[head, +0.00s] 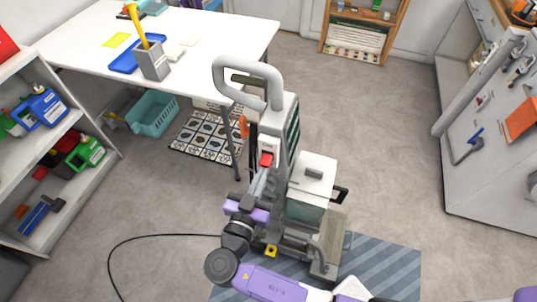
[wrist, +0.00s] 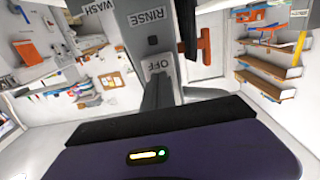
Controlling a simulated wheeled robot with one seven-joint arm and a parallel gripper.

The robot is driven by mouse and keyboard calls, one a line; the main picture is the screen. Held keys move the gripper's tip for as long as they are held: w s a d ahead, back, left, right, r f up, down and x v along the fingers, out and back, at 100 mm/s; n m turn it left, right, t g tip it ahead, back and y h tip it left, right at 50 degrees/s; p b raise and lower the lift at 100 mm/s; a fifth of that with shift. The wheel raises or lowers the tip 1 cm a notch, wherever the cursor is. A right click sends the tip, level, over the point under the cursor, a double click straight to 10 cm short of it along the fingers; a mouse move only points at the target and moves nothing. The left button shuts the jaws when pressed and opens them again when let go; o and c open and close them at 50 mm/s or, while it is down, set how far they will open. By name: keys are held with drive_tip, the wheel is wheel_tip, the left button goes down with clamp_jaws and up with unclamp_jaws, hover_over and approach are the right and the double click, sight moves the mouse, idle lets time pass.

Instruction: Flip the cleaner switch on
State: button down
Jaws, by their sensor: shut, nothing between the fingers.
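The carpet cleaner (head: 281,120) stands upright in the middle of the head view, with a grey loop handle and a clear-sided tank. Its red switch (head: 266,159) sits on a pale plate on the upright body. My gripper (head: 264,174) is shut and empty, its tips close below the switch; I cannot tell whether they touch it. In the wrist view, my shut gripper (wrist: 157,90) points at the cleaner's label panel (wrist: 150,30), where RINSE and OFF read upside down. The fingers cover the area by OFF, and the red switch is not clearly visible there.
A white table (head: 200,60) stands behind left, with a teal basket (head: 153,115) beneath. A shelf unit (head: 50,150) is at left, and a grey pegboard cabinet (head: 490,150) at right. A black cord (head: 150,238) lies on the floor. Carpet right of the cleaner is clear.

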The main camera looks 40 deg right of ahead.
drive_tip(key=shift+s+a+r+p, duration=0.1)
drive_tip(key=shift+a+r+p, duration=0.1)
drive_tip(key=shift+r, duration=0.25)
drive_tip(key=shift+s+a+r+p, duration=0.1)
drive_tip(key=shift+r+p, duration=0.05)
drive_tip(key=shift+r, duration=0.3)
idle(0.6)
drive_tip(key=shift+f+b, duration=0.45)
drive_tip(key=shift+b, duration=0.25)
idle(0.4)
drive_tip(key=b+v, duration=0.2)
drive_tip(key=v, duration=0.5)
idle(0.4)
idle(0.5)
